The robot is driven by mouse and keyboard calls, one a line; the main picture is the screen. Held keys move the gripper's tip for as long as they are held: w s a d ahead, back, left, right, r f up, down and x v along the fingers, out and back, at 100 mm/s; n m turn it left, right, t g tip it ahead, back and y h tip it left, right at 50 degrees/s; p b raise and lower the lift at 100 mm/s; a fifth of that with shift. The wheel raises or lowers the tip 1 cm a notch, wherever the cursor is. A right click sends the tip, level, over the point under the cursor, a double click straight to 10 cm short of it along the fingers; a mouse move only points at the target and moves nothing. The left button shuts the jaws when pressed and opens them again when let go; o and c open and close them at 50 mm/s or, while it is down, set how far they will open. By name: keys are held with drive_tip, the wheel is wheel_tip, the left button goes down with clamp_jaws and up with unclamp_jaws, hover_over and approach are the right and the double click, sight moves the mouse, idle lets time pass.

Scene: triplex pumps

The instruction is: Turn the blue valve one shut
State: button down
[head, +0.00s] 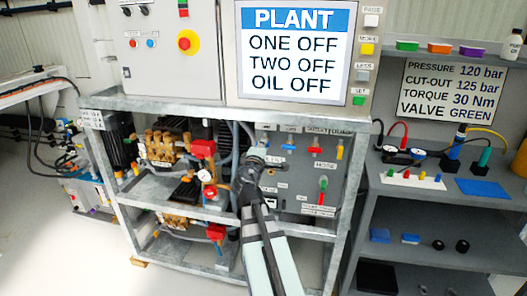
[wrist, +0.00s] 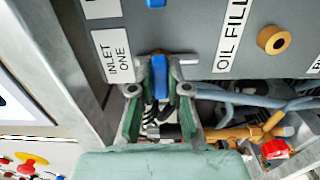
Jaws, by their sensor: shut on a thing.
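The blue valve handle (wrist: 160,76) by the INLET ONE label (wrist: 113,56) sits between the two green-sided fingers of my gripper (wrist: 159,92) in the wrist view. The handle lies lengthwise between the fingers, with its upper end at the grey panel. My gripper is shut on it. In the head view my gripper (head: 248,166) is against the left part of the grey valve panel (head: 280,185), and the arm hides much of that part. I cannot make out the gripped handle there.
The OIL FILL label (wrist: 231,35) and a brass-coloured fitting (wrist: 274,40) are right of my gripper in the wrist view. Hoses and pipes run close below the panel. The frame (head: 345,200) bounds the panel. The plant screen (head: 292,50) reads ONE OFF, TWO OFF, OIL OFF.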

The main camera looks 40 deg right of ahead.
idle(0.4)
drive_tip(key=c, duration=1.1)
unclamp_jaws()
drive_tip(key=shift+c, duration=0.2)
drive_tip(key=shift+r+p, duration=0.15)
drive_tip(key=shift+p, duration=0.45)
